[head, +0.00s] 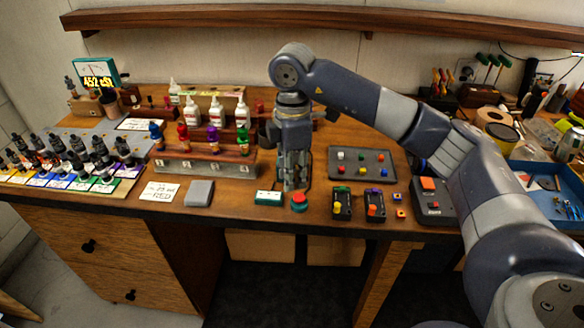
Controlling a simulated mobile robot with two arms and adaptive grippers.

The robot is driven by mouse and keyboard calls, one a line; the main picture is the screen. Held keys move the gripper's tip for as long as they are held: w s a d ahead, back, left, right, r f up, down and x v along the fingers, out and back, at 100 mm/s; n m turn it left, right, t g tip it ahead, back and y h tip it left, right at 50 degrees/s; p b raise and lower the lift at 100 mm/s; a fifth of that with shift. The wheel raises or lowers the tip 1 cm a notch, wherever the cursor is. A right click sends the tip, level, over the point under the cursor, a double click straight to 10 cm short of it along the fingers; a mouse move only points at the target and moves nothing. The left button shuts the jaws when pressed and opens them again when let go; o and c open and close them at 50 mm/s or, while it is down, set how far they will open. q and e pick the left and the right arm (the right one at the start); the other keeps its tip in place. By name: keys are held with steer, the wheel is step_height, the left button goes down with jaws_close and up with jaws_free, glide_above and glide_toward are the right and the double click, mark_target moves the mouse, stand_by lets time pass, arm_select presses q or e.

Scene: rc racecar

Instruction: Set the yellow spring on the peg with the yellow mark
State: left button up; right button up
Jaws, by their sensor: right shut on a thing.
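My right gripper (293,183) points straight down over the middle of the bench, near its front edge, with its fingers close together. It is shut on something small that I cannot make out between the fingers. A yellow spring is not clearly visible. I cannot tell whether these are marked pegs. My left gripper is not in view.
A rack (205,167) with blue, red, purple and green pieces stands left of the gripper, white bottles (192,112) behind it. A red button (299,202) and a teal-edged label (269,198) lie near the front edge. Black holders (342,204) and a blue tray (545,205) are farther right.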

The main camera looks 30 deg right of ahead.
step_height(320, 180, up, 5)
steer(key=p, duration=0.3)
steer(key=shift+f, duration=0.15)
stand_by(0.5)
